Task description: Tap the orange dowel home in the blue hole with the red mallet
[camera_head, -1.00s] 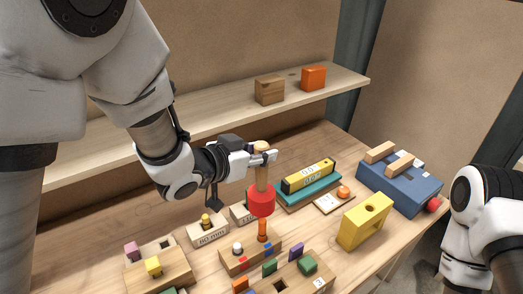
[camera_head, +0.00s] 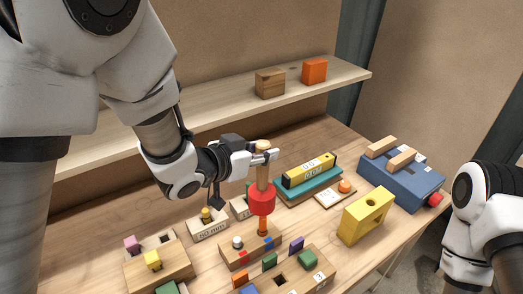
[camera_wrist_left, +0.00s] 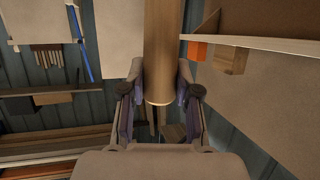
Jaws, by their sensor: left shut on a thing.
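My left gripper (camera_head: 267,154) is shut on the wooden handle of the red mallet (camera_head: 261,199). The handle is upright with the red head at the bottom. The orange dowel (camera_head: 263,226) stands upright under the head, and its lower part shows above the wooden block (camera_head: 232,261). The head looks to be on or just above the dowel's top, which it hides. The blue mark (camera_head: 268,243) is at the dowel's foot; the hole itself is hidden. In the left wrist view the handle (camera_wrist_left: 163,60) runs between the fingers. My right gripper is out of view.
A white-topped peg (camera_head: 237,242) stands in the same block. Close around are a block with coloured pieces (camera_head: 313,277), a yellow block (camera_head: 365,217), a teal stand (camera_head: 309,186) and a blue box (camera_head: 402,184). A shelf (camera_head: 215,111) runs behind.

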